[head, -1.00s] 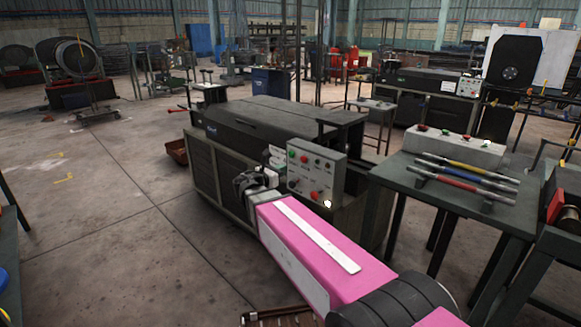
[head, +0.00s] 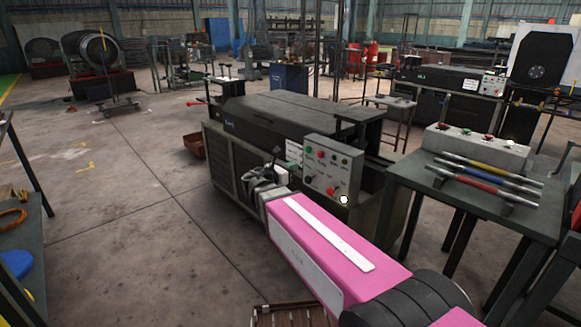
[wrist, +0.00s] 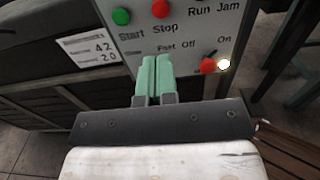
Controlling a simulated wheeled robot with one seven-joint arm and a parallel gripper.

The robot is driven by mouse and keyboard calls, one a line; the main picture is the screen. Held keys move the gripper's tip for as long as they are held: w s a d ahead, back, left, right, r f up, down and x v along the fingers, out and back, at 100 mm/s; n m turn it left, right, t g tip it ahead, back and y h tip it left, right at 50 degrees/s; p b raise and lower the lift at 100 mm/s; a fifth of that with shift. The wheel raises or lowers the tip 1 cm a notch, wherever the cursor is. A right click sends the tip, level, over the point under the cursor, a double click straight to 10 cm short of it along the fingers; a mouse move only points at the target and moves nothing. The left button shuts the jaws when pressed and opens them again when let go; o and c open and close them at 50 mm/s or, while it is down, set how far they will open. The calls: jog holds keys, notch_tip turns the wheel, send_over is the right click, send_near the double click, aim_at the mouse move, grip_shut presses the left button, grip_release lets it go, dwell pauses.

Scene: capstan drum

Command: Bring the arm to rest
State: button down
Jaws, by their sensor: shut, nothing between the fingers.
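My gripper (wrist: 154,78) is shut and empty. In the wrist view its two green fingers lie side by side in front of a grey control panel (wrist: 185,50). The panel also shows in the head view (head: 331,170), on the end of a dark machine (head: 290,112). It has a green Start button (wrist: 121,16), a red Stop button (wrist: 160,8), a red knob (wrist: 207,65) by the Off and On labels, and a lit white lamp (wrist: 223,65). My pink arm reaches toward the panel. I cannot tell whether the fingertips touch it.
A table (head: 440,187) with coloured rods (head: 490,172) and a button box (head: 478,145) stands to the right. A blue bin (head: 289,80) stands behind the machine. A workbench (head: 25,235) is at the left edge.

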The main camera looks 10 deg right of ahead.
jog(key=s+d+f+m+g+y, duration=0.3)
jog(key=d+f+m+g, duration=0.1)
jog(key=f+m, duration=0.25)
jog(key=s+d+f+m+g+y, duration=0.25)
jog(key=s+d+f+m, duration=0.2)
jog(key=f, duration=0.35)
jog(key=s+f+m+g+y, duration=0.4)
jog(key=s+f+m+y, duration=0.3)
jog(key=m, duration=0.7)
notch_tip(320, 180, down, 3)
jog(key=shift+a+r+y, duration=0.15)
jog(key=shift+a+y, duration=0.25)
jog(key=shift+y, duration=0.65)
